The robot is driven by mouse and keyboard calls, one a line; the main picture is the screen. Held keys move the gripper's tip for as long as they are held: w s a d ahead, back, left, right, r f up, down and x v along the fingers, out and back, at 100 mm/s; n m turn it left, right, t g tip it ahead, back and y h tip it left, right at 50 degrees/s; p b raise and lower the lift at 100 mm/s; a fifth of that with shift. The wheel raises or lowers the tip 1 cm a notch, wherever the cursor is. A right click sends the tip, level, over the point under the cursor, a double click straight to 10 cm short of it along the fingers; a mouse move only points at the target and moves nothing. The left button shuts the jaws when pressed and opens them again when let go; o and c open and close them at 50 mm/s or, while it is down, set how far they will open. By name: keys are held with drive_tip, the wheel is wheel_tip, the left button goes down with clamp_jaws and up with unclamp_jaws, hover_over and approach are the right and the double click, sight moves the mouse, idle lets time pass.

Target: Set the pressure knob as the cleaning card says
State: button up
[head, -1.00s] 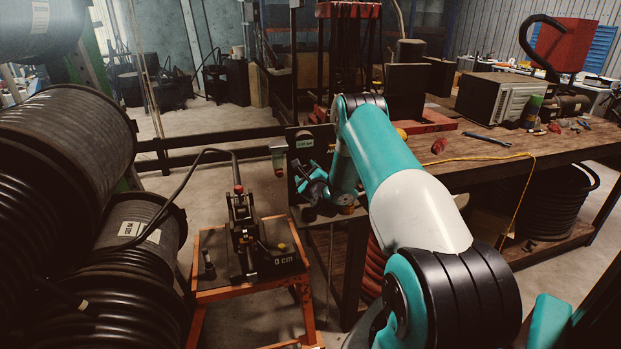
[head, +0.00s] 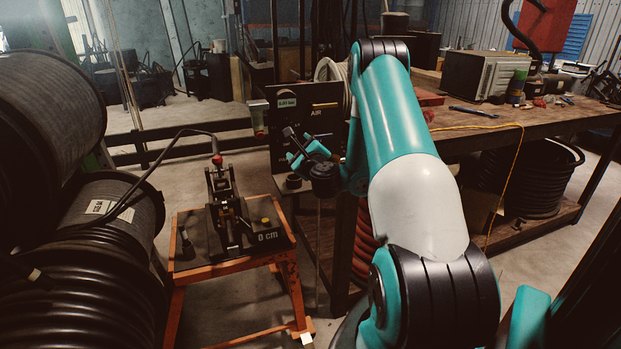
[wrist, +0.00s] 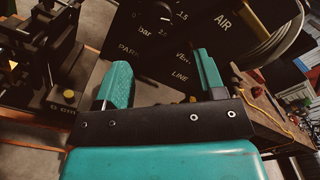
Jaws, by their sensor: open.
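The black AIR panel (head: 275,138) stands behind my gripper in the head view, with a small lit readout (head: 287,102) at its upper left that is too small to read surely. In the wrist view the panel (wrist: 120,68) carries the words bar, PARK, VENT and LINE. The round black pressure knob (wrist: 158,14) is partly cut off at the top edge, with scale numbers beside it. My gripper (wrist: 163,80) is open and empty, its teal fingers below the knob and apart from it. In the head view my gripper (head: 303,147) is in front of the panel. I cannot make out a cleaning card.
The hose crimper (head: 224,205) stands on an orange-framed stand (head: 230,262) to the left, beside a box marked 0 cm. Large black hose reels (head: 45,120) fill the left side. A wooden workbench (head: 480,128) with a grey box and tools is at right.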

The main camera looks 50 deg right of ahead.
drive_tip(key=b+v, duration=0.7)
drive_tip(key=b, duration=0.1)
drive_tip(key=shift+s, duration=0.1)
idle(0.4)
